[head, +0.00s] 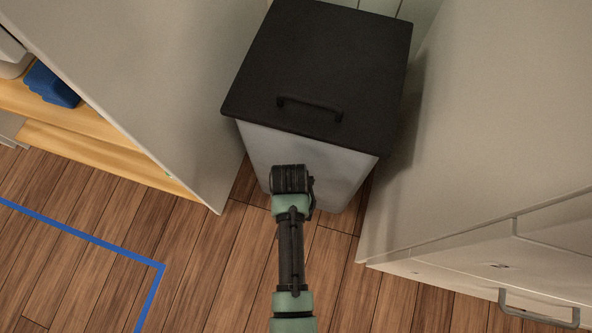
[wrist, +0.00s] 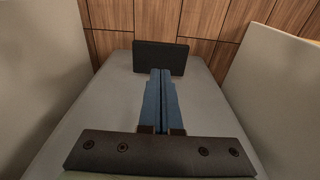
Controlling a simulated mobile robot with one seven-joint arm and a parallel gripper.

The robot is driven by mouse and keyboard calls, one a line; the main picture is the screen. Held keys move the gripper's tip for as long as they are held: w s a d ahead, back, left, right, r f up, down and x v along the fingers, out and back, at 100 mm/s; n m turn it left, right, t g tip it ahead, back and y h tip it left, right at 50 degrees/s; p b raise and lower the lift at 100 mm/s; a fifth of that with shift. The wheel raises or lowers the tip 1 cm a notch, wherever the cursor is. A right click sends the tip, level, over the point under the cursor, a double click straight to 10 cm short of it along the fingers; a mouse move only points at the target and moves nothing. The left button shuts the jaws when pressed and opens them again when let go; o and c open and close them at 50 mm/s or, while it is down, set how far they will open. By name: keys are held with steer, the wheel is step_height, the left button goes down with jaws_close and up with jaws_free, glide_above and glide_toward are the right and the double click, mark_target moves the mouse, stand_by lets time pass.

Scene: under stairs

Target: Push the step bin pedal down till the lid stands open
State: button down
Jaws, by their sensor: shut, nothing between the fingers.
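The step bin (head: 335,165) has a grey body and a flat black lid (head: 325,60) with a handle on it. The lid lies shut. In the wrist view the bin's grey front (wrist: 100,110) runs down to a black pedal (wrist: 160,50) low by the floor. My gripper (wrist: 160,72) is shut and empty, its blue fingers pointing down along the bin front. The fingertips overlap the pedal's near edge in this view; whether they touch it I cannot tell. In the head view my arm hides the pedal and the fingertips.
A grey panel of an open shelf unit (head: 160,80) stands close on the left of the bin. A pale cabinet (head: 480,130) with a drawer handle (head: 540,308) stands close on the right. Blue tape (head: 80,233) marks the wooden floor at the left. Floor in front is clear.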

steer(key=shift+w+d+f+b, duration=0.1)
steer(key=shift+w+f+b, duration=0.05)
steer(key=shift+f+b, duration=1.6)
steer(key=shift+w+f+b, duration=0.15)
steer(key=shift+f+b, duration=1.3)
steer(key=shift+b, duration=0.45)
step_height(320, 180, down, 5)
steer(key=b, duration=0.3)
steer(key=shift+f, duration=0.1)
steer(key=shift+s+r+p, duration=0.15)
steer(key=shift+r+p, duration=0.2)
steer(key=shift+p, duration=0.05)
steer(key=s+a+r+p, duration=0.1)
steer(key=s+r+p, duration=0.3)
steer(key=r+p, duration=0.8)
steer(key=shift+a+r+p, duration=0.15)
steer(key=shift+r+p, duration=0.2)
steer(key=shift+r, duration=0.45)
steer(key=shift+w, duration=0.1)
